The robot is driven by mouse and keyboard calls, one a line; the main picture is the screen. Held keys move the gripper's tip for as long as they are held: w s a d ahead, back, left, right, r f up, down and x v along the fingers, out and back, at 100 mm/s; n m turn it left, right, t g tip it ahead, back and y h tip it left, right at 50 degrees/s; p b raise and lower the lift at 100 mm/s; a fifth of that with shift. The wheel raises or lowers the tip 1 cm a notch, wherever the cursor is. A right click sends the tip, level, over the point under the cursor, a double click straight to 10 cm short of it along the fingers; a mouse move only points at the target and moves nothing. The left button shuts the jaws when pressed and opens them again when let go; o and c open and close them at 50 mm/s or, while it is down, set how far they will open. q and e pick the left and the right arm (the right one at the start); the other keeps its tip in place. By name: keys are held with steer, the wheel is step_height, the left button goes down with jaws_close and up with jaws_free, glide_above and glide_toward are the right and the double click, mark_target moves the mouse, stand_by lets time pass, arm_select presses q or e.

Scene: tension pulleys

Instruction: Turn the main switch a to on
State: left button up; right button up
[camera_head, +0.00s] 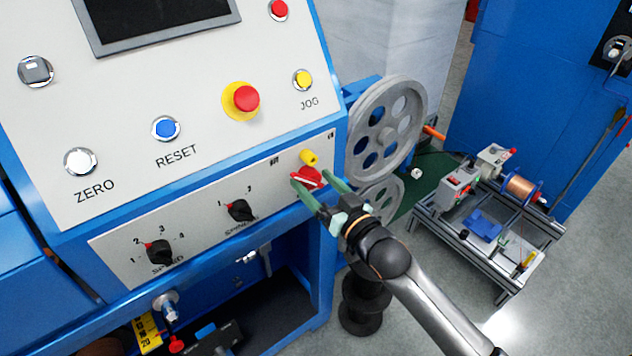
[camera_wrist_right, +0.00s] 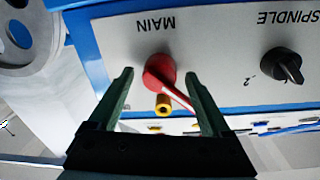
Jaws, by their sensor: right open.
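The main switch (camera_head: 308,177) is a red rotary knob on the lower strip of the white panel, with a yellow piece (camera_head: 310,158) beside it. In the right wrist view the red knob (camera_wrist_right: 160,72) sits under the word MAIN, with a white line along its handle and the yellow piece (camera_wrist_right: 163,104) beside it. My right gripper (camera_head: 311,182) is open, its green fingers on either side of the red handle. In the right wrist view its fingertips (camera_wrist_right: 157,78) straddle the knob; contact cannot be told. My left gripper is not in view.
Black SPINDLE (camera_head: 239,210) and SPEED (camera_head: 158,252) knobs sit left of the main switch. A red emergency button (camera_head: 245,98) is above. A grey pulley wheel (camera_head: 388,130) stands close to the right. A metal-framed cart (camera_head: 485,225) stands farther right on the floor.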

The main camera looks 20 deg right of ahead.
steer(key=shift+w, duration=0.1)
steer(key=shift+c, duration=0.4)
jaws_close()
stand_by(0.6)
